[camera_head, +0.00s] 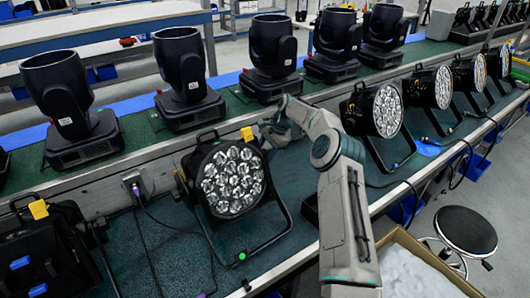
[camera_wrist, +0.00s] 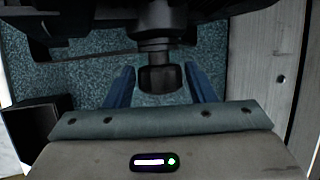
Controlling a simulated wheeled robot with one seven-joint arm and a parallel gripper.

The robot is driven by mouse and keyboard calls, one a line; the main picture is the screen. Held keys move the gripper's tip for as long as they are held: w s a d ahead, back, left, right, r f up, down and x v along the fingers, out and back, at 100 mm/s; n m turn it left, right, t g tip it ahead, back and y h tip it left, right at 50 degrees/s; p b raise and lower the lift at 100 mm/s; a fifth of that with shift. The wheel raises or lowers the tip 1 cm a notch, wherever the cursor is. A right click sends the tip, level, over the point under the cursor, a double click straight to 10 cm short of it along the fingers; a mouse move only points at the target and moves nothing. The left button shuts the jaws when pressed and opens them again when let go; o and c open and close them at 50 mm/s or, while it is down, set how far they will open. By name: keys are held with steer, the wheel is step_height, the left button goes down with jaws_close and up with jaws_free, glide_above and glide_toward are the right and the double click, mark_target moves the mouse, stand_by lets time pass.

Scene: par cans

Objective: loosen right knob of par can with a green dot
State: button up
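The par can with the green dot (camera_head: 234,182) stands on the dark green bench in the head view, its round face of clear lenses towards the camera. The green dot (camera_head: 242,256) is on the front of its floor bracket. My gripper (camera_wrist: 159,70) is at the par can's upper right side, and its fingers are hard to make out in the head view. In the wrist view its two blue fingers are apart, with the dark right knob (camera_wrist: 158,79) on its stem between them. Gaps show on both sides of the knob, so the fingers do not grip it.
Several moving-head lights, one of them large (camera_head: 184,75), stand on the raised shelf behind. Another par can (camera_head: 385,108) is right of my arm. A black case (camera_head: 40,255) is at left, a cardboard box (camera_head: 405,270) at lower right, and a round stool (camera_head: 467,231) beyond.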

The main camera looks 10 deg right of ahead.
steer(key=c, duration=0.5)
steer(key=shift+c, duration=0.2)
